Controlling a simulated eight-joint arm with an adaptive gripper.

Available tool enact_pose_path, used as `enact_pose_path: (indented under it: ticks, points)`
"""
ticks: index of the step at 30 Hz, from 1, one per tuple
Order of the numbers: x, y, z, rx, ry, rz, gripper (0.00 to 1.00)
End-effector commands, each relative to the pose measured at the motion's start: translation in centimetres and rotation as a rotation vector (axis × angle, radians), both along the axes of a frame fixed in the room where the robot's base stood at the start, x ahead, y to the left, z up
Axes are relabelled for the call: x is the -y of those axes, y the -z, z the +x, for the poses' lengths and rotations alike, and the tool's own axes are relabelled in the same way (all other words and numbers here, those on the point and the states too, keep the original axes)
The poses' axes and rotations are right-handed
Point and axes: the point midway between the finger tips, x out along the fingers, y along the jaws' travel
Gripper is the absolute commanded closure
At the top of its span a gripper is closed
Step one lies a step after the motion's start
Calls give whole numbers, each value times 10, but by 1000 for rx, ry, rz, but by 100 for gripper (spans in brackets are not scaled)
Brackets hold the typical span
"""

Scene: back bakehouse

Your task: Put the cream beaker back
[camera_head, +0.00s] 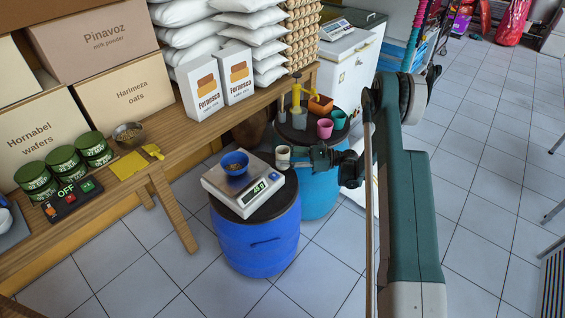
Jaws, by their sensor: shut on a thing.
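The cream beaker (283,154) is upright at the right edge of the blue barrel's dark lid. My gripper (293,162) reaches in from the right and is shut on the beaker's right side. I cannot tell whether the beaker's base touches the lid or hangs just above it. A pink beaker (325,128) and a teal beaker (339,119) stand on the dark lid of the light-blue barrel behind.
A scale (221,194) with a blue bowl (235,162) fills much of the blue barrel's (256,243) lid. A wooden table (190,133) with cartons runs along the left.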

Motion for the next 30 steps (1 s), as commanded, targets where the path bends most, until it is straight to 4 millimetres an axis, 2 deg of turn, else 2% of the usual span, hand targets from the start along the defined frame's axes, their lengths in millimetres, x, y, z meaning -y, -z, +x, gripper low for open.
enact_pose_path:
  ticks: [1, 5, 20, 21, 23, 30]
  points:
    - [0, 8, 0, 0, 0, 0, 79]
    - [0, 17, 0, 0, 0, 0, 79]
    - [0, 21, 0, 0, 0, 0, 79]
    - [0, 21, 0, 0, 0, 0, 59]
    - [0, 21, 0, 0, 0, 0, 51]
    - [0, 21, 0, 0, 0, 0, 49]
